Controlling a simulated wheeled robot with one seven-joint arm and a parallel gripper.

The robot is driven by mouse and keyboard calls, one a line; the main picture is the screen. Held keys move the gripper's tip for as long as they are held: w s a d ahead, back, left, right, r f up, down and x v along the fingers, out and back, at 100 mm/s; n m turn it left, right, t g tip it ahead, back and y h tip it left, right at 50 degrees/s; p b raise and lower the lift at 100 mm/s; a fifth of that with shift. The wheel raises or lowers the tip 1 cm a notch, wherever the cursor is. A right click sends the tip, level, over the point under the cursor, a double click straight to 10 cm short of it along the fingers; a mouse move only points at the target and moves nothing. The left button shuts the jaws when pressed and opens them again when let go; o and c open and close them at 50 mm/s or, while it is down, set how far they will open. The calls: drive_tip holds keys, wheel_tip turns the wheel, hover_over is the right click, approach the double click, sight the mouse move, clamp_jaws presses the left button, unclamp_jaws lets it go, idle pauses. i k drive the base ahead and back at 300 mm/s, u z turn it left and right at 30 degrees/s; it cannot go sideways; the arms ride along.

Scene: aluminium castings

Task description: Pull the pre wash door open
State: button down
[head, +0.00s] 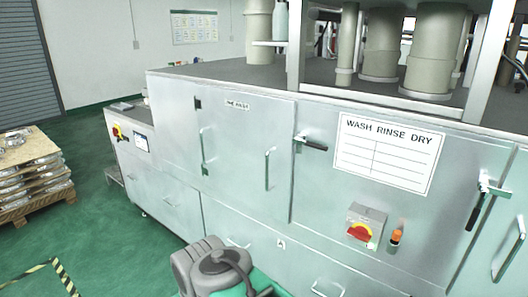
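The pre wash door (235,150) is a flat metal panel in the front of the long washing machine, under a small label (237,106) that seems to read "PRE WASH". It looks shut and flush with the machine. A vertical bar handle (267,168) is on its right part. A latch with a black grip (310,142) sits at its right edge, and dark hinge-like fittings (197,103) are at its left. A grey part of my arm shows at the bottom centre, below and in front of the door. My gripper's fingers are not visible.
Right of the door is a "WASH RINSE DRY" sign (387,152), a red and yellow switch (361,231) and another black-gripped latch (482,201). A pallet of castings (38,175) stands far left. Green floor (110,240) is open in front of the machine's left end.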

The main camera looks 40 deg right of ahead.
sight(246, 145)
drive_tip(key=u, duration=0.3)
drive_tip(key=i, duration=0.35)
drive_tip(key=u, duration=0.45)
